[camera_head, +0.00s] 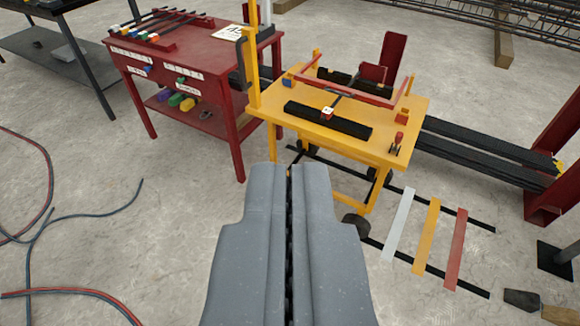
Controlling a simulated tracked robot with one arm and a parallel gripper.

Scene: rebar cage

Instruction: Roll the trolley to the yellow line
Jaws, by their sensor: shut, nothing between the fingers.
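The trolley is a yellow table (385,126) with a dark wheel (356,228) showing at its near right foot. It stands around the left part of a pair of black floor rails (475,219). A red frame and a black block with a small red-and-white piece are on its top. The yellow line (426,237) crosses the rails to the right of the trolley, between a white strip (398,225) and a red strip (455,250). My gripper (294,168) is shut and empty, in front of the trolley in the picture. It hides part of the trolley's lower left side.
A red workbench (219,103) with colored pieces stands to the left of the trolley. Cables (60,215) lie on the floor at left. Black bars (490,150) and a red stand (552,165) are at right. Small tools (540,305) lie at lower right.

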